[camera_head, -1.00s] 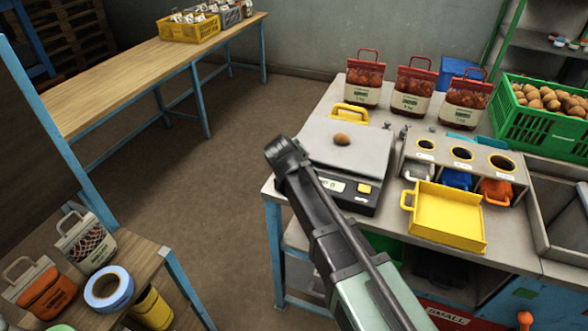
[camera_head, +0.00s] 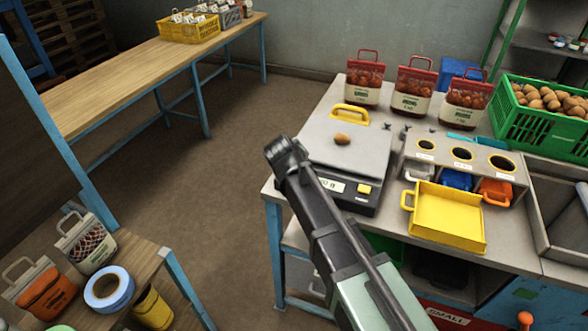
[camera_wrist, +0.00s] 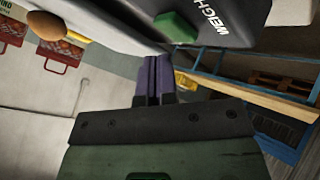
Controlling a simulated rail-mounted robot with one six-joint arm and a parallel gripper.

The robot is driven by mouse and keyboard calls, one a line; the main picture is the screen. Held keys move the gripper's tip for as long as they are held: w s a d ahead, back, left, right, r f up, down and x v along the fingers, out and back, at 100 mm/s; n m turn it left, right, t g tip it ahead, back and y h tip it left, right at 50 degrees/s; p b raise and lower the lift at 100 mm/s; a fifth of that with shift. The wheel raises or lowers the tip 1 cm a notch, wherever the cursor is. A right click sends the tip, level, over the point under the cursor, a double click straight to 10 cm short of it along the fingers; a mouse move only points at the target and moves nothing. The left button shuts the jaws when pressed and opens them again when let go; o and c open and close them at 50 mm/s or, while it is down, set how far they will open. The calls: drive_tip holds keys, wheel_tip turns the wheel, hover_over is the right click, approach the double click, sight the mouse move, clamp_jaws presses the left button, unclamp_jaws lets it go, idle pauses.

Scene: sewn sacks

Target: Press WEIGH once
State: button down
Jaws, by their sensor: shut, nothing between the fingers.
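A grey scale (camera_head: 350,150) stands on the bench with one brown round item (camera_head: 342,139) on its plate. Its front has a small lit display (camera_head: 331,185) and a yellow button (camera_head: 363,189). In the wrist view, a green button (camera_wrist: 177,27) sits beside the word WEIGH on the scale's dark face; my arm seems to hide it in the head view. My gripper (camera_wrist: 153,60) is shut and empty, its purple fingertips near the scale's edge just below the green button. I cannot tell whether they touch the scale. The fingertips are hidden in the head view.
A yellow tray (camera_head: 447,218) and a holder with round openings (camera_head: 462,154) stand right of the scale. Red-topped bags (camera_head: 412,92) stand behind, a green crate (camera_head: 540,118) at right. A side table (camera_head: 140,262) holds bags and blue tape. Floor between tables is clear.

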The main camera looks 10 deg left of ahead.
idle(0.4)
drive_tip(key=shift+f+b, duration=0.4)
drive_tip(key=shift+f+b, duration=0.5)
idle(0.4)
drive_tip(key=shift+r, duration=0.15)
drive_tip(key=shift+r+p, duration=0.8)
drive_tip(key=shift+p, duration=0.15)
wheel_tip(320, 180, up, 5)
drive_tip(key=p, duration=0.5)
drive_tip(key=shift+r, duration=0.1)
